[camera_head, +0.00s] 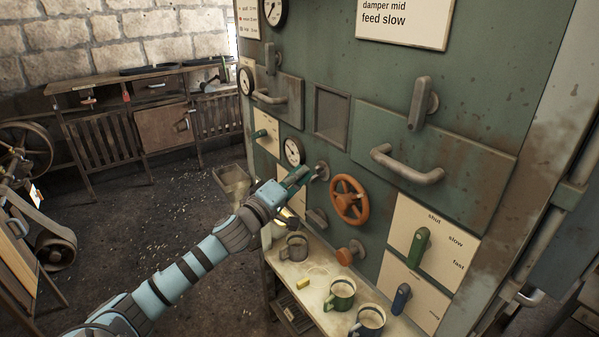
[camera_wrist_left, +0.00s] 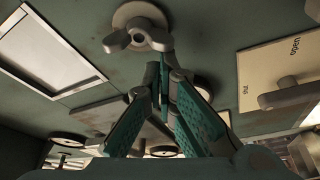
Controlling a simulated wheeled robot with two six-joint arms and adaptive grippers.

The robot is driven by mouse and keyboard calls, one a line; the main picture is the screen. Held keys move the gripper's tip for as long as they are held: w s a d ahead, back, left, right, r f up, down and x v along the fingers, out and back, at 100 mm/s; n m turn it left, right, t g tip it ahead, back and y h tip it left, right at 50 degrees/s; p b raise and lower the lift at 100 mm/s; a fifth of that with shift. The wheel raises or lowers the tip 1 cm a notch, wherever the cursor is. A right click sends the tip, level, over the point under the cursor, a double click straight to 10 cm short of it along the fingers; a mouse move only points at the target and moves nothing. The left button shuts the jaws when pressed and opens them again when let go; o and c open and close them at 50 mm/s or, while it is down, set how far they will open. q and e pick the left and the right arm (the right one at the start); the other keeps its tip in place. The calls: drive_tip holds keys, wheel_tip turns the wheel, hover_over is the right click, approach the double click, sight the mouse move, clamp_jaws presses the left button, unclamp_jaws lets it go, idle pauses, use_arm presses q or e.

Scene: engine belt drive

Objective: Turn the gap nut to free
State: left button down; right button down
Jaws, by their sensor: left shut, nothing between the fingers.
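A grey winged nut (camera_head: 321,171), which I take for the gap nut, sits on a round boss on the green panel, left of the orange handwheel. In the left wrist view the nut (camera_wrist_left: 138,38) shows its wings spread roughly sideways. My left gripper (camera_head: 301,173) is shut and empty, with its fingertips close to the nut. In the left wrist view the fingertips (camera_wrist_left: 163,72) meet just beside and below the nut's right wing; I cannot tell whether they touch it. My right gripper is not in view.
The orange handwheel (camera_head: 349,200) stands out just right of the nut. An orange knob (camera_head: 350,254) and another grey fitting (camera_head: 316,218) are below. A shelf (camera_head: 318,292) under them holds several mugs and a yellow block.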

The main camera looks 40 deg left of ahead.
use_arm(q)
drive_tip(key=shift+f+n, duration=0.15)
drive_tip(key=shift+n, duration=0.25)
drive_tip(key=shift+f, duration=0.1)
drive_tip(key=shift+d+f+n+g+p, duration=0.1)
drive_tip(key=shift+n+g+p, duration=0.2)
drive_tip(key=shift+n+p, duration=0.25)
drive_tip(key=shift+f, duration=0.1)
